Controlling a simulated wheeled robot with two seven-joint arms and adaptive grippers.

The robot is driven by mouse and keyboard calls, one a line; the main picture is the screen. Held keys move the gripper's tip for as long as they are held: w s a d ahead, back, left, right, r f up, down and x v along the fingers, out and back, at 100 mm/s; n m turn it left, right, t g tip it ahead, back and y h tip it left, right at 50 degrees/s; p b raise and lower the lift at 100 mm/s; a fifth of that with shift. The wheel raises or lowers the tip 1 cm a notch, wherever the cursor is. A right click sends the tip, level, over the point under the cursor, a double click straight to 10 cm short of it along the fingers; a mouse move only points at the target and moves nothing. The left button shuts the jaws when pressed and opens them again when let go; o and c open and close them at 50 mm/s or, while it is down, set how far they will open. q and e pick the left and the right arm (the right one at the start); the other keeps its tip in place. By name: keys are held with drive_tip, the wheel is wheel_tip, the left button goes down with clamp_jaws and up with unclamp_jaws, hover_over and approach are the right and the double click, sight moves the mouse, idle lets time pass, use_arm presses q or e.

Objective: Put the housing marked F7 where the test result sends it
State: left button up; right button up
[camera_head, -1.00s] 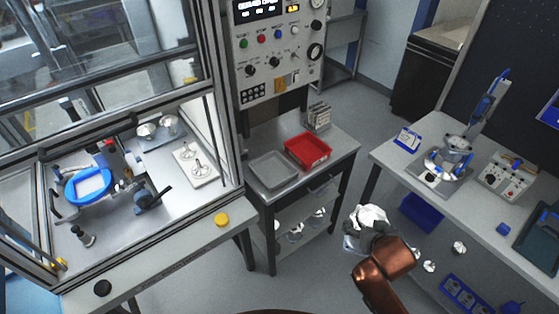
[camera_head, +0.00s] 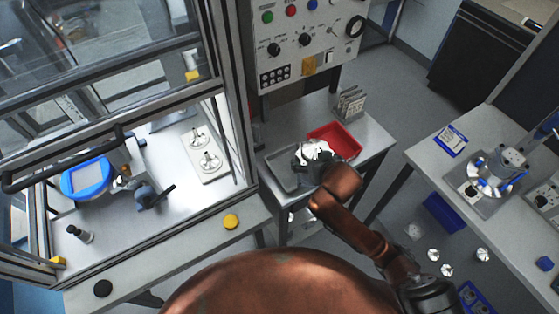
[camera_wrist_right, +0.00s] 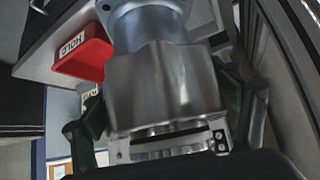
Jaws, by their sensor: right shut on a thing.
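A bare-metal housing (camera_head: 314,150) is held by my right gripper (camera_head: 318,164) above the small bench, over or beside the trays. In the right wrist view the housing (camera_wrist_right: 165,85) fills the middle, between the dark fingers of the gripper (camera_wrist_right: 168,105). I cannot read an F7 mark on it. A red tray (camera_head: 348,133) lies behind the gripper; the wrist view shows its label, HOLD, on the tray wall (camera_wrist_right: 82,52). A grey tray (camera_head: 277,177) lies left of it, partly covered by the gripper. My left gripper is out of view.
A control panel (camera_head: 310,35) stands behind the bench; its display is cut off. An upright rack (camera_head: 350,103) stands at the bench's back. A framed enclosure with a white fixture plate (camera_head: 203,150) is left. A workbench with a blue-and-metal device (camera_head: 490,175) is right. Several housings lie low at right.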

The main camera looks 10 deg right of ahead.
sight(306, 159)
drive_tip(key=a+r+p, duration=0.1)
drive_tip(key=a+r+n+y+p, duration=0.1)
drive_tip(key=p, duration=0.1)
drive_tip(key=a+r+n+p, duration=0.1)
drive_tip(key=shift+s+a+r+y+p, duration=0.15)
drive_tip(key=shift+s+r+y+p, duration=0.15)
drive_tip(key=shift+s, duration=0.1)
drive_tip(key=s+a+r+n+g+y+p, duration=0.1)
drive_tip(key=s+a+r+n+y+p, duration=0.15)
drive_tip(key=s+a+n+p, duration=0.3)
drive_tip(key=shift+m+y, duration=0.25)
drive_tip(key=shift+m, duration=0.5)
drive_tip(key=w+d+f+p, duration=0.1)
drive_tip(key=w+f, duration=0.3)
drive_tip(key=w+d+f+p, duration=0.2)
drive_tip(key=w+f, duration=0.3)
drive_tip(key=w+d+f+p, duration=0.1)
drive_tip(key=w+f, duration=0.3)
drive_tip(key=w, duration=0.1)
drive_tip(key=shift+d+f, duration=0.25)
drive_tip(key=shift+f, duration=0.15)
drive_tip(key=o, duration=2.1)
drive_tip(key=shift+s+f, duration=0.2)
drive_tip(key=shift+f, duration=0.1)
